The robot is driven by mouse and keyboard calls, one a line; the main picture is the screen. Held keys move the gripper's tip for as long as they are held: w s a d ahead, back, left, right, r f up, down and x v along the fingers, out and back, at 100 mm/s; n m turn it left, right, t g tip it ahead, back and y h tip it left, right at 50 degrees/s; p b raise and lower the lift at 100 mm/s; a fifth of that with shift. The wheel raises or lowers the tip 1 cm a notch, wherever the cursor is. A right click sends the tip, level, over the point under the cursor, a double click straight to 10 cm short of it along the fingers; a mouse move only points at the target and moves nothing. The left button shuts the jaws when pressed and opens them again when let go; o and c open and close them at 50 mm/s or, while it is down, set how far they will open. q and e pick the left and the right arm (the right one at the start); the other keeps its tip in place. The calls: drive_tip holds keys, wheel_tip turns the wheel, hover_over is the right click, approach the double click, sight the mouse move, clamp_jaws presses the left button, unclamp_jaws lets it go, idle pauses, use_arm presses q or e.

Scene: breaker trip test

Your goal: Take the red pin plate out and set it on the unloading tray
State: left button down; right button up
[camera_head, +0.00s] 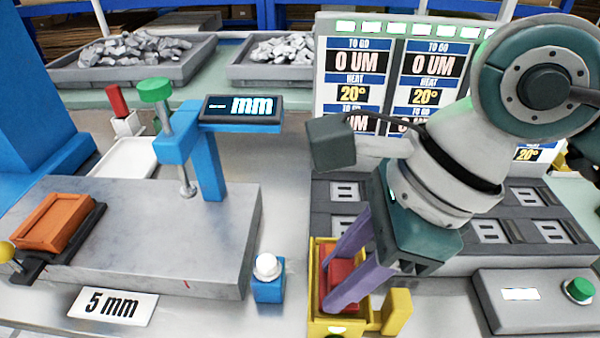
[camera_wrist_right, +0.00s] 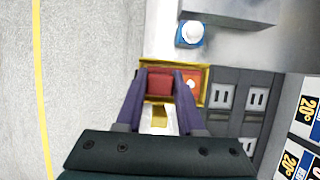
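The red pin plate, as far as I can tell, is the red block (camera_head: 337,280) inside a yellow open-topped holder (camera_head: 316,285) at the front centre. It also shows in the wrist view (camera_wrist_right: 159,83). My right gripper (camera_head: 338,275) points down into the holder, its two purple fingers apart with red between them. In the wrist view more red shows to the right of one finger. I cannot tell whether the fingers press on the plate. A shallow white tray (camera_head: 128,158) lies at the left behind the grey slab; I cannot tell if it is the unloading tray. My left gripper is not in view.
A small blue block with a white ball (camera_head: 267,267) stands just left of the holder. A grey slab (camera_head: 150,235) carries a blue gauge stand (camera_head: 207,165) and an orange tray (camera_head: 55,222). A grey box with a green button (camera_head: 578,289) is at right.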

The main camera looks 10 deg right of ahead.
clamp_jaws()
drive_tip(key=shift+r, duration=0.2)
